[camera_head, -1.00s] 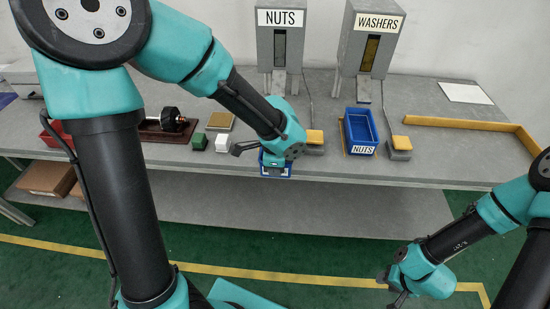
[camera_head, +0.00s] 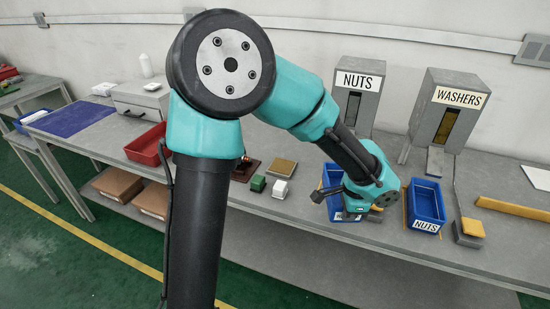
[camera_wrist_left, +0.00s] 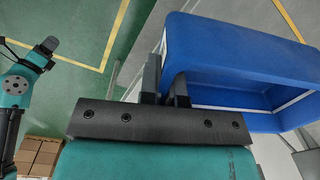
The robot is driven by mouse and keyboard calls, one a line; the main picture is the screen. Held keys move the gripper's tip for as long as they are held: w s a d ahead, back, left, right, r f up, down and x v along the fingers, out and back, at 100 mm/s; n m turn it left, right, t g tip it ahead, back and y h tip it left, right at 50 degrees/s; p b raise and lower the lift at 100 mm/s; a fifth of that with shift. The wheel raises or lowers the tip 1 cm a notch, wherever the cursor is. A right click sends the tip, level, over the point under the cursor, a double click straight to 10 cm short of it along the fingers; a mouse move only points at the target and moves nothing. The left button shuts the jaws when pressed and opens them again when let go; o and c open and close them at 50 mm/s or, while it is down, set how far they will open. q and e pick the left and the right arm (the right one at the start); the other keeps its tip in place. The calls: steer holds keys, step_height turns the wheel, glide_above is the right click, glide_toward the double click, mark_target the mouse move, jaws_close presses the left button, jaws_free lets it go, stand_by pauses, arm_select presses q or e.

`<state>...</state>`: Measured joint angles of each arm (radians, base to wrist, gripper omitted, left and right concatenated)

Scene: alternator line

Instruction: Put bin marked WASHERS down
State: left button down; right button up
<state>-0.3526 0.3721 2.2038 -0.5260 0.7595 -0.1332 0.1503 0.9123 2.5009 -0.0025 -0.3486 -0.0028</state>
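A blue bin (camera_head: 332,178) is at my left gripper (camera_head: 346,204), near the front of the table. Its white label is mostly hidden behind the gripper, so I cannot read it. In the left wrist view the two dark fingers (camera_wrist_left: 166,86) are shut on a wall of the blue bin (camera_wrist_left: 235,50), whose open inside looks empty. I cannot tell whether the bin touches the table top. My right gripper is outside the head view. A teal arm part with a dark end (camera_wrist_left: 45,47) shows in the left wrist view, too small to read.
A blue bin labelled NUTS (camera_head: 426,203) stands to the right. The NUTS dispenser (camera_head: 358,98) and WASHERS dispenser (camera_head: 446,108) stand behind.

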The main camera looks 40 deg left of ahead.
arm_select(q)
steer(key=w+d+r+n, duration=0.8)
steer(key=d+r+n, duration=0.1)
steer(key=r+n, duration=0.1)
steer(key=shift+w+d+r, duration=0.2)
steer(key=shift+d+r, duration=0.1)
steer(key=shift+d, duration=0.1)
